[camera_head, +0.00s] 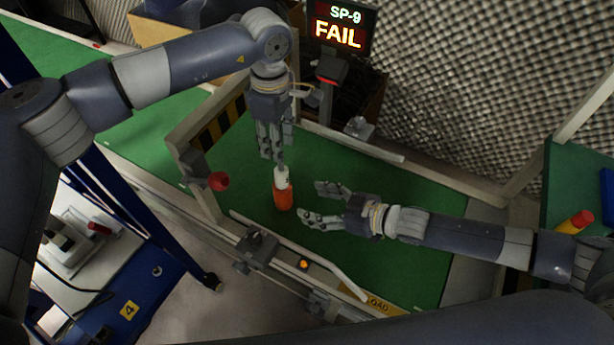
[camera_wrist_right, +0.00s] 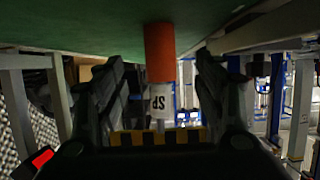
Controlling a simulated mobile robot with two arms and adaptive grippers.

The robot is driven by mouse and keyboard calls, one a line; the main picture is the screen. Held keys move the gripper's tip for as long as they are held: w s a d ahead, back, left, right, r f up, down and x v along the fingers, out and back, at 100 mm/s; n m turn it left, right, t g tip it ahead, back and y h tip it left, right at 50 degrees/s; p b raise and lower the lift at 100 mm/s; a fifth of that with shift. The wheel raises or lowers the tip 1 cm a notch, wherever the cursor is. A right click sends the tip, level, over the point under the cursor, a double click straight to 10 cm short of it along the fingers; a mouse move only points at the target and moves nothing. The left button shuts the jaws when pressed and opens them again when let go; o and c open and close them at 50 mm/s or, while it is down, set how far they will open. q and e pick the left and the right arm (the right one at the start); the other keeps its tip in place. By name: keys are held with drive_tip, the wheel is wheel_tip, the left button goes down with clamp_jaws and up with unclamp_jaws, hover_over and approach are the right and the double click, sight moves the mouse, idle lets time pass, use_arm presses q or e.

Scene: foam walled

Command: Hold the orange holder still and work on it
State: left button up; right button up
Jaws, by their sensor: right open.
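The orange holder (camera_head: 283,198) stands upright on the green surface (camera_head: 340,262), with a white part (camera_head: 281,178) on top. In the right wrist view the orange holder (camera_wrist_right: 160,52) appears upside down, and its white part (camera_wrist_right: 160,100) bears the letters "SP". My left gripper (camera_head: 279,160) points down just above the white part; whether it touches it or is shut cannot be told. My right gripper (camera_head: 311,205) is open, just right of the holder. In its wrist view the holder lies between the two fingers, with gaps on both sides.
A sign (camera_head: 340,28) reads "SP-9 FAIL" at the back. A frame with a black and yellow striped panel (camera_head: 222,124) and a red knob (camera_head: 218,181) stand left of the holder. Rails (camera_head: 352,146) edge the green surface, which is clear at right and front.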

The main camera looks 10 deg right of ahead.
sight(291, 198)
drive_tip(key=x, duration=0.9)
drive_tip(key=shift+w+a+f, duration=0.1)
drive_tip(key=shift+w+a, duration=0.05)
drive_tip(key=shift+c, duration=0.6)
drive_tip(key=c, duration=1.1)
drive_tip(key=shift+o, duration=0.2)
